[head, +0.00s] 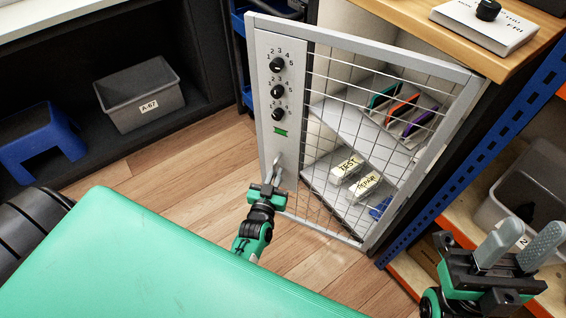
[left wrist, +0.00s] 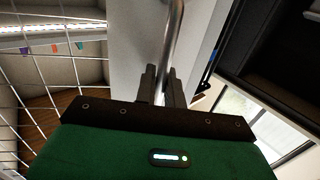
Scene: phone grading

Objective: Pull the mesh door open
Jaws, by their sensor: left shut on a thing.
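The mesh door (head: 352,133) has a grey frame, wire mesh and a grey panel (head: 262,125) with several black dials on its left side. It stands swung out from the cabinet, at an angle to the opening. My left gripper (head: 272,178) is shut on the metal handle (head: 276,162) low on the panel. The left wrist view also shows the handle (left wrist: 173,38) between the fingers, with the mesh at left. My right gripper (head: 515,245) is at the lower right, fingers apart and empty, away from the door.
Behind the mesh, cabinet shelves hold colored dividers (head: 403,107) and labelled white boxes (head: 346,167). A blue rack post (head: 497,127) and a grey bin (head: 530,185) stand at right. Bare wood floor (head: 160,182) lies left of the door. A blue stool (head: 40,142) stands further left.

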